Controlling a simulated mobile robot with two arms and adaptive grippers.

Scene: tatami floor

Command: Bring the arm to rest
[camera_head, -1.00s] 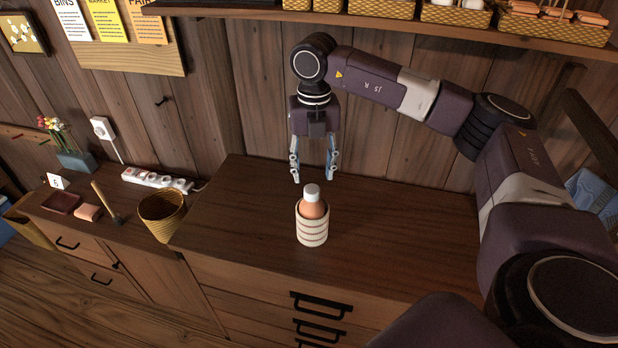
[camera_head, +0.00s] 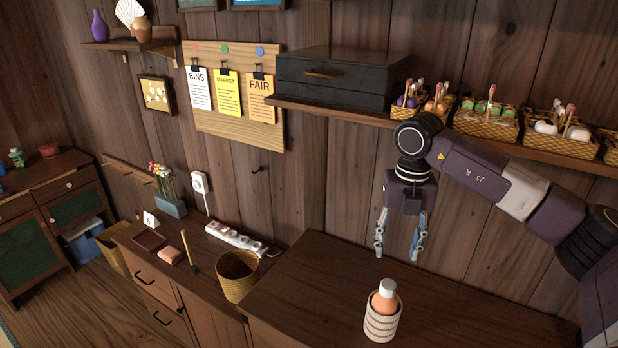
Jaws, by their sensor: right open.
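My right gripper (camera_head: 397,250) hangs fingers-down above the back of the dark wooden cabinet top (camera_head: 310,290). It is open and empty. An orange bottle (camera_head: 384,300) with a white cap stands upright inside a white, brown-striped cup (camera_head: 381,322) on the cabinet top. The bottle and cup are below and in front of the gripper, apart from it. My right arm (camera_head: 475,170) comes in from the right edge. My left gripper is not in view.
A wall shelf (camera_head: 350,117) with a dark box (camera_head: 345,78) and several small baskets (camera_head: 487,122) runs close behind and above my right arm. A woven bin (camera_head: 237,278), a power strip (camera_head: 236,238) and a flower box (camera_head: 171,207) stand at the left. The cabinet top left of the cup is clear.

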